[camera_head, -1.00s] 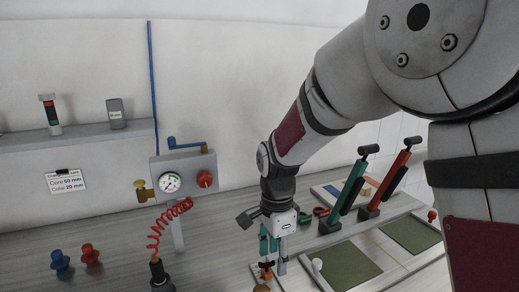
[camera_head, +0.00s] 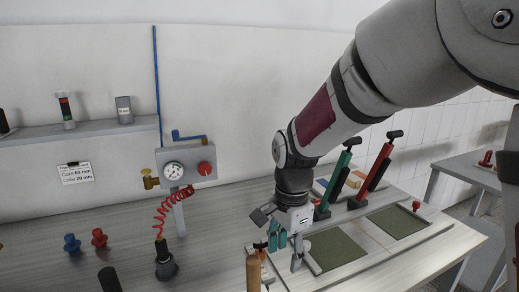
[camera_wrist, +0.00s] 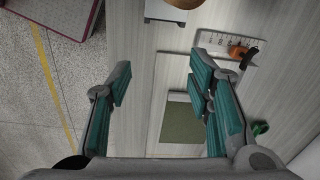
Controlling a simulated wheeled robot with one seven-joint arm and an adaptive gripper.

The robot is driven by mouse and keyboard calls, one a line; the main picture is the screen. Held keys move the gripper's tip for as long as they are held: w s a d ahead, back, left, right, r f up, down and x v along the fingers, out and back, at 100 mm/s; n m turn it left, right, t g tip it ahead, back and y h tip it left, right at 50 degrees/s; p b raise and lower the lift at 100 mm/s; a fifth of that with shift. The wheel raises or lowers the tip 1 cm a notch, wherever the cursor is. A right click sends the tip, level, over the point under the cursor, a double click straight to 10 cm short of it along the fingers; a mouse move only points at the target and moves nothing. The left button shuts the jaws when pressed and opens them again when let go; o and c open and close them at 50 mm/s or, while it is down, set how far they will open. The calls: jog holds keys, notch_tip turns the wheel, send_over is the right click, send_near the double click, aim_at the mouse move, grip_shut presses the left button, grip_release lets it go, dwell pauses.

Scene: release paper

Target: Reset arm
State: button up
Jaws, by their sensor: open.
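My gripper (camera_head: 285,241) hangs from my arm over the workbench (camera_head: 215,225), fingers pointing down, in the head view. In the wrist view my gripper (camera_wrist: 160,82) has its teal-padded fingers spread wide apart with nothing between them. Below the gap lie the pale bench top, a dark green panel (camera_wrist: 182,124) and bare floor at the left. The arm reaches in from the right and hides part of the wall and bench.
A gauge stand (camera_head: 173,171) with a red coiled hose stands left of my gripper. A brown cylinder (camera_head: 253,272) stands close below it. A green-handled tool (camera_head: 338,180) and a red-handled tool (camera_head: 380,165) stand upright behind. Blue (camera_head: 72,243) and red (camera_head: 99,238) knobs sit at left.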

jog(key=s+d+r+n+t, duration=0.2)
jog(key=s+d+r+n, duration=0.4)
jog(key=s+d+r, duration=0.35)
jog(key=s+d+n+t, duration=0.1)
jog(key=s+d+n, duration=0.1)
jog(key=s, duration=0.4)
jog(key=s+d+n, duration=0.2)
jog(key=s+n, duration=0.2)
jog(key=s, duration=0.2)
jog(key=shift+s+r+t, duration=0.3)
jog(key=shift+r+t, duration=0.1)
jog(key=shift+r, duration=0.05)
